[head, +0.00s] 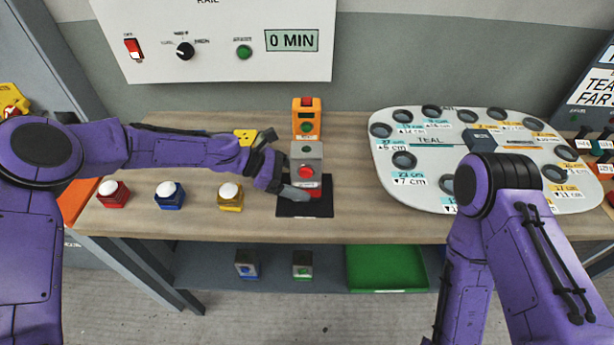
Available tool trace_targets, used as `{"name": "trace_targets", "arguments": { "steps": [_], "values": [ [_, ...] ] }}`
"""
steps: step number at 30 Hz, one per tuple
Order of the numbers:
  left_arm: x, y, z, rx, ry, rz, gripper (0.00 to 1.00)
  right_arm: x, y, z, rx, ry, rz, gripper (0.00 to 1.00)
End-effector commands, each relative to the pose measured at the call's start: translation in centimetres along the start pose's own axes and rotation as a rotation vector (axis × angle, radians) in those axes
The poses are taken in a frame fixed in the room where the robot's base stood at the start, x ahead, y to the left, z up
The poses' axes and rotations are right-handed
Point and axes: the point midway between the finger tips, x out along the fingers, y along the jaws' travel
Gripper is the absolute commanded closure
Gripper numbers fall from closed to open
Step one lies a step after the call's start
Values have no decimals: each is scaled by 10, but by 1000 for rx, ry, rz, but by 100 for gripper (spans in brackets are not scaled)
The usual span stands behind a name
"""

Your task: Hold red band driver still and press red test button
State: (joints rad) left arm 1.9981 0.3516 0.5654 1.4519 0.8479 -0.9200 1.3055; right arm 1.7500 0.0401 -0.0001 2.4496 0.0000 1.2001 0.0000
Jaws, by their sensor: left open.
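The driver is a grey box (308,152) with a red band (322,203) low on it, standing upright on a black mat (290,210). Its red test button (306,172) is on the side facing me. My left gripper (280,165) is open at the driver's left side. One finger reaches across the driver's lower left front, below the button; the other is farther back, to the left of the box. I cannot tell whether either finger touches it. The button is uncovered. My right arm hangs at the right, with its gripper out of view.
An orange unit (306,120) with a green button stands behind the driver. Red (113,200), blue (169,202) and yellow (231,203) boxes with white domes stand at left. A white board with round holes (435,165) lies right. A green tray (385,267) is on the lower shelf.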

Motion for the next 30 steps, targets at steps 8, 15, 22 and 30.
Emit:
{"name": "trace_targets", "arguments": {
  "steps": [8,15,22,30],
  "values": [
    [9,0,0,0,0,1,19,2,0,1,0,-1,0,57],
    [9,0,0,0,0,1,49,2,0,1,0,0,0,57],
    [8,0,0,0,0,2,49,2,0,1,0,0,0,100],
    [8,0,0,0,-1,2,48,2,0,1,0,0,0,100]
  ]
}}
